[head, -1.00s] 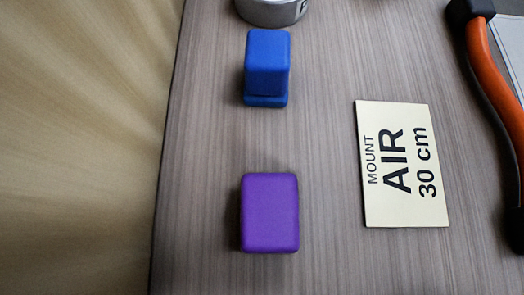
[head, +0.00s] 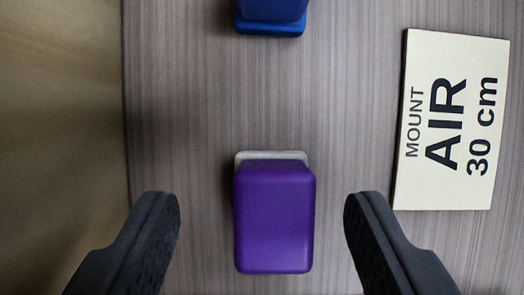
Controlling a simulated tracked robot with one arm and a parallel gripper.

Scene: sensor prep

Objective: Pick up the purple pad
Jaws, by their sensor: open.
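The purple pad (head: 274,220) is a rounded block on the wood-grain table, low in the middle of the head view. A pale grey layer shows at its upper edge. My gripper (head: 262,205) is open, with one dark finger to the left of the pad and the other to its right. Both fingers appear apart from the pad, with a gap on each side. In this view I cannot tell how far above the table the fingertips are.
A blue block (head: 271,12) is partly cut off at the top edge. A cream card (head: 452,120) reading "MOUNT AIR 30 cm" lies to the right, above the right finger. The table (head: 180,110) ends along the left side. Bare table separates the pad from the blue block.

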